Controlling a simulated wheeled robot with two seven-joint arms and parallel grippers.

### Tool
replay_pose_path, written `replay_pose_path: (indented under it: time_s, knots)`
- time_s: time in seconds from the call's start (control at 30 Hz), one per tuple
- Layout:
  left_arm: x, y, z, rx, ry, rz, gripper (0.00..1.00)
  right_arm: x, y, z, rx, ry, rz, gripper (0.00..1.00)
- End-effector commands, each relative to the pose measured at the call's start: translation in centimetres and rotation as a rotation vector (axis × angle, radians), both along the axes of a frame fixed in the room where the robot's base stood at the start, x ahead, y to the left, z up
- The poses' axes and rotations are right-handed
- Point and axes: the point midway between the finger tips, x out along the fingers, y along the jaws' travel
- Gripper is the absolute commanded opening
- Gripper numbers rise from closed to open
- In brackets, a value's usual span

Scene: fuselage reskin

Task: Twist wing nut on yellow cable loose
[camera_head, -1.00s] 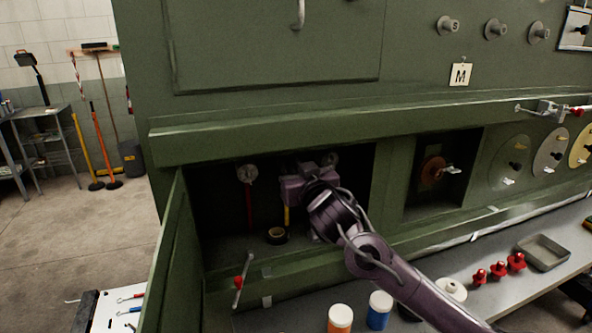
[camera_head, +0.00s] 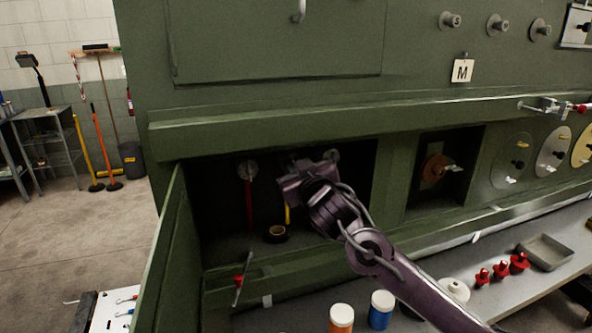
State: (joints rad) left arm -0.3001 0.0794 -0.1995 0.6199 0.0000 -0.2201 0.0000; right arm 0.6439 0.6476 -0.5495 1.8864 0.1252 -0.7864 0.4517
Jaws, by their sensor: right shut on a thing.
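My right gripper (camera_head: 298,181) reaches into the dark open bay from the lower right, at the top of the yellow cable (camera_head: 287,213). It is shut, with its fingers at the place where that cable's wing nut sits. The gripper hides the wing nut and the cable's upper end, so I cannot see the grip itself. A red cable (camera_head: 249,203) hangs to the left under a round grey fitting (camera_head: 247,170). Another grey fitting (camera_head: 332,156) shows just behind and right of the gripper. My left gripper is not in view.
A dark roll (camera_head: 276,234) lies on the bay floor below the yellow cable. The open green door (camera_head: 166,250) bounds the bay on the left. Orange (camera_head: 341,318) and blue (camera_head: 381,308) bottles, red parts (camera_head: 501,270) and a grey tray (camera_head: 545,252) stand on the bench.

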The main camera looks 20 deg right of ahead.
Motion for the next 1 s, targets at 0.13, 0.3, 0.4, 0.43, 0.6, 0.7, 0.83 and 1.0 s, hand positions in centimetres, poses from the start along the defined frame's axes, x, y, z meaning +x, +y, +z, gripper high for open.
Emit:
replay_pose_path:
  time_s: [0.13,0.3,0.4,0.43,0.6,0.7,0.83,1.0]
  knots:
    - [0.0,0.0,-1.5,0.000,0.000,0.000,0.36,0.0,0.3,-1.2,-0.142,0.010,0.000,0.00]
    - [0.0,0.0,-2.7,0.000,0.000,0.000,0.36,0.0,0.4,-1.4,-0.306,0.006,0.000,0.00]
    - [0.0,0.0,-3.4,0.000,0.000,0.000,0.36,0.0,0.5,-1.5,-0.402,0.004,0.002,0.00]
    - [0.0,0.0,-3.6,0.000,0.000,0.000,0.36,0.0,0.5,-1.5,-0.430,0.002,0.001,0.00]
    - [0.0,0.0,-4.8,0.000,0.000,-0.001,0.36,0.1,0.6,-1.7,-0.593,-0.003,0.001,0.00]
    - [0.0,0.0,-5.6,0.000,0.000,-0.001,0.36,0.1,0.6,-1.8,-0.688,-0.005,0.001,0.00]
    - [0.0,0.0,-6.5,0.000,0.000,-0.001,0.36,0.1,0.7,-1.9,-0.811,-0.009,0.001,0.00]
    - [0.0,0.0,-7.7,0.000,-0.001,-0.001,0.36,0.1,0.7,-2.0,-0.965,-0.015,0.002,0.00]
